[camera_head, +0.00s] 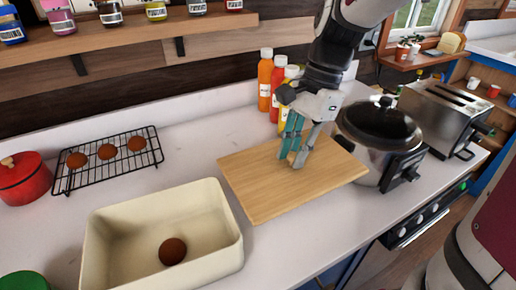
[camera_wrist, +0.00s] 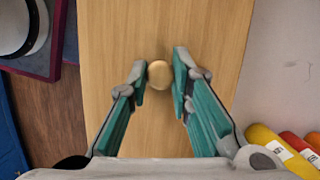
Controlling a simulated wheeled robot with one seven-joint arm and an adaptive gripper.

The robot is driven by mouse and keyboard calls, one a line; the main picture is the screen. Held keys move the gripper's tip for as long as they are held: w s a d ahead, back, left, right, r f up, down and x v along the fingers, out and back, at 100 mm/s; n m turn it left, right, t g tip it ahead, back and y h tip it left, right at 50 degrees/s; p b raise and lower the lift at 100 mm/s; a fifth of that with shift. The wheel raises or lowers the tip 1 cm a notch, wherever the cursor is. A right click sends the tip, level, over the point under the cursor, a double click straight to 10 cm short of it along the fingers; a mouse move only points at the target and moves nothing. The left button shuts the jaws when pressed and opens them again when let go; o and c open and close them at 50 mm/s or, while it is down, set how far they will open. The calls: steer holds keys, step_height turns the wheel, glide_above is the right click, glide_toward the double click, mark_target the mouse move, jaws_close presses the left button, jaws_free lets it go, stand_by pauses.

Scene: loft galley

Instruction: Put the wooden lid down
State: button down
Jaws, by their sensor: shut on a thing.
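The wooden lid (camera_head: 252,188) is a flat, light-brown rectangle with a small round knob (camera_wrist: 158,74). My gripper (camera_head: 296,160) is above the lid's middle, its fingers shut on the knob from both sides. In the wrist view the lid (camera_wrist: 150,25) fills the middle, and my gripper (camera_wrist: 160,76) shows at the knob. The lid looks level and appears raised over the counter; the gap under it is hidden. A cream rectangular box (camera_head: 236,245) stands open at the lid's left, with a brown round item (camera_head: 172,251) inside.
A cooker (camera_head: 378,130) with a dark lid stands close to the lid's right, with a toaster (camera_head: 445,108) beyond. Sauce bottles (camera_head: 265,80) stand behind. A wire rack (camera_head: 85,180) with brown round items and a red pot (camera_head: 24,182) are at left. Front-centre counter (camera_head: 300,245) is clear.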

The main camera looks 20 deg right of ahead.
step_height(320, 180, down, 13)
steer(key=shift+r+b, duration=0.1)
steer(key=shift+b, duration=0.65)
steer(key=c, duration=1.4)
jaws_free()
steer(key=shift+c, duration=0.2)
